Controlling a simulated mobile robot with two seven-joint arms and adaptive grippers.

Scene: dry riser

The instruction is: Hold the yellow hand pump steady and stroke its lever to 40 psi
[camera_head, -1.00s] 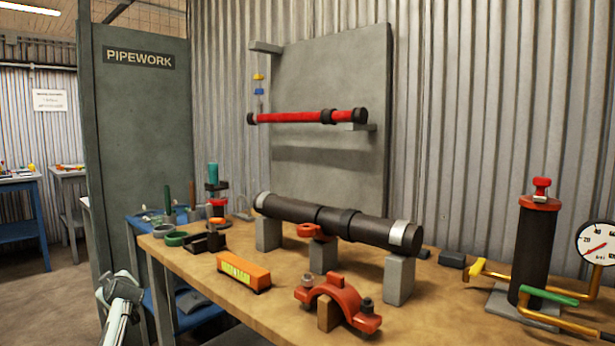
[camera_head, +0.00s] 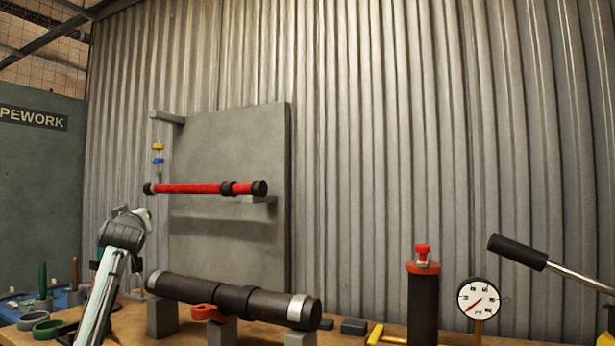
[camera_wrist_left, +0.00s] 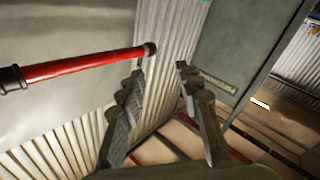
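The pump's lever shows at the right edge of the head view, with a black grip (camera_head: 518,252) on a steel rod slanting down to the right. A small yellow part (camera_head: 606,341) shows in the bottom right corner; the rest of the pump is out of frame. A round white gauge (camera_head: 479,298) stands left of the lever, its needle pointing to the lower left. My left arm is raised at the left, far from the lever. The left wrist view shows my left gripper (camera_wrist_left: 161,72) open and empty, its fingers apart. My right gripper is in neither view.
A dark pipe (camera_head: 222,298) lies on grey blocks on the bench. A black cylinder (camera_head: 423,305) with a red top stands left of the gauge. A red pipe (camera_head: 195,188) hangs before a grey wall panel (camera_head: 230,240); it also shows in the left wrist view (camera_wrist_left: 80,66).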

